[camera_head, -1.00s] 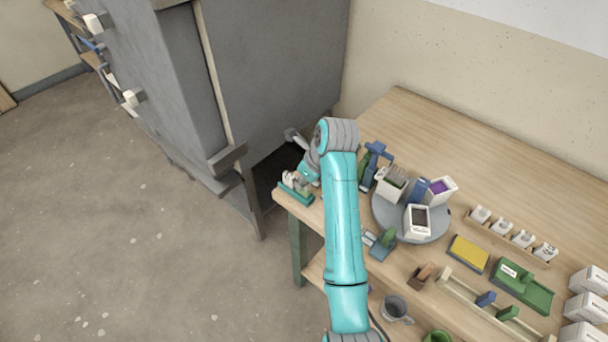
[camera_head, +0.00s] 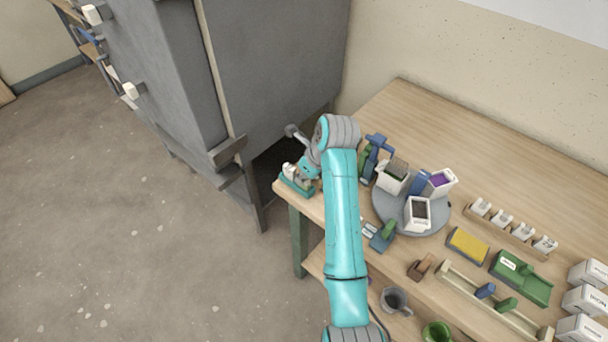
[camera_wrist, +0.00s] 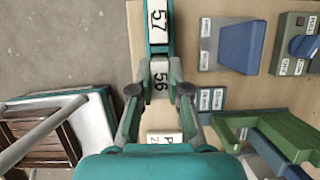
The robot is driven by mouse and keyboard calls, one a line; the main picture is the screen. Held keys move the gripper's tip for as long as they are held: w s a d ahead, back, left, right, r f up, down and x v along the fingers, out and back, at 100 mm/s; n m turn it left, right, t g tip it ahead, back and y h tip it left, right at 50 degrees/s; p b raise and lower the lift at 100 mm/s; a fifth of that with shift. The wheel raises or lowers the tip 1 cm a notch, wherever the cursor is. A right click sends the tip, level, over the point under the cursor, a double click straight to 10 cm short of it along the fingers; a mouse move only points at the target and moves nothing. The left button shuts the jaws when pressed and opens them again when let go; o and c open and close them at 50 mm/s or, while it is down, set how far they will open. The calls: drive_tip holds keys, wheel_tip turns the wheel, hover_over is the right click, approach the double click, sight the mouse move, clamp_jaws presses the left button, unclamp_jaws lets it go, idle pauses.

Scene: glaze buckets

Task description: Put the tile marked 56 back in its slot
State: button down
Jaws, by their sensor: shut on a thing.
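The tile marked 56 (camera_wrist: 160,76) is white with black digits. In the wrist view it lies between the fingertips of my gripper (camera_wrist: 160,90), which is shut on it. A white tile marked 57 (camera_wrist: 158,22) is just beyond it, in line, on a teal rack (camera_wrist: 145,48). Whether tile 56 is seated in a slot or held above it, I cannot tell. In the head view the teal rack (camera_head: 298,185) stands at the table's near left corner, and my gripper (camera_head: 306,176) is over it, partly hidden by my arm.
A grey turntable (camera_head: 408,232) with white buckets stands right of my arm. A blue and green tool (camera_head: 373,158) stands close behind the gripper. A grey cabinet (camera_head: 270,70) rises left of the table. A small white label (camera_wrist: 165,138) shows below the fingers.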

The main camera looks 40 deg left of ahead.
drive_tip(key=shift+f, duration=0.25)
idle(0.3)
drive_tip(key=c, duration=1.1)
unclamp_jaws()
drive_tip(key=shift+o, duration=0.2)
drive_tip(key=shift+r, duration=3.5)
